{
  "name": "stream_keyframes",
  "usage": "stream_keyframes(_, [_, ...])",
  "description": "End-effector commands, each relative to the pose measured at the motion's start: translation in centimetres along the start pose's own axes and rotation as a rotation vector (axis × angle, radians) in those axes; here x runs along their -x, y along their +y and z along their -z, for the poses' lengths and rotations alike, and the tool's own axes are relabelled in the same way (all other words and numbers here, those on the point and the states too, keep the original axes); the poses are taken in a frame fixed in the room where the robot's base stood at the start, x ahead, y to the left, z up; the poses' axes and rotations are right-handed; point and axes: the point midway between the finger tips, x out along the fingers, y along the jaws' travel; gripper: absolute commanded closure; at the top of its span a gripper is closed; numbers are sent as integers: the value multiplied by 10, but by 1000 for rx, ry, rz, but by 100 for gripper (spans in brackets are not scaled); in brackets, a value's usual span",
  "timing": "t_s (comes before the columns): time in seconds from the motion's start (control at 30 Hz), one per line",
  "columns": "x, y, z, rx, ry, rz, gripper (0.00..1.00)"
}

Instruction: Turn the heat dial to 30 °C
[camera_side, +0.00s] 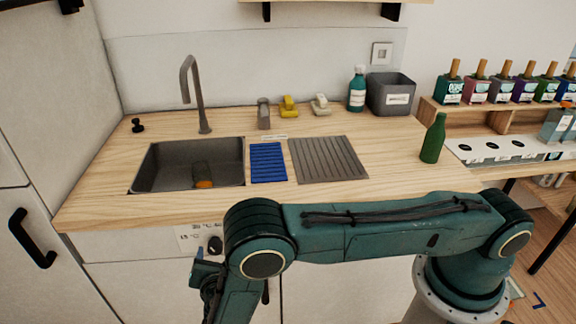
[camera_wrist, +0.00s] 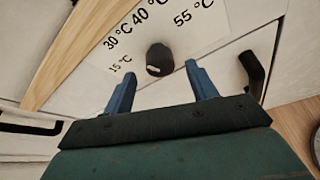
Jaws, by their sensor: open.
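The heat dial is a dark round knob (camera_wrist: 159,60) on a white plate (camera_wrist: 215,22) printed with 15, 30, 40 and 55 °C. In the wrist view it sits between and just beyond the two blue fingers of my gripper (camera_wrist: 162,85). The fingers are apart and empty, with no visible contact on the knob. In the side view the knob (camera_side: 215,245) shows on the cabinet front below the sink, partly beside my arm. My gripper is mostly hidden behind the arm there.
The wooden counter edge (camera_wrist: 75,50) runs close to the dial plate. A dark handle (camera_wrist: 252,72) stands out right of the dial. Above are the sink (camera_side: 188,165), a blue mat (camera_side: 267,162), a grey drain board (camera_side: 328,160) and a green bottle (camera_side: 432,140).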

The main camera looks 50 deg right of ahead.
Motion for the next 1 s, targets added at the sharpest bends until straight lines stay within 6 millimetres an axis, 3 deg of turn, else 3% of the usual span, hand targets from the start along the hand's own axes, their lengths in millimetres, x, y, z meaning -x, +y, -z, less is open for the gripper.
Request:
stream_keyframes(0.4, [60, 1, 0, 1, 2, -3, 43])
stream_keyframes(0.77, [101, 0, 0, 1, 1, -2, 43])
stream_keyframes(1.0, [90, 5, -17, -177, 39, 78, 43])
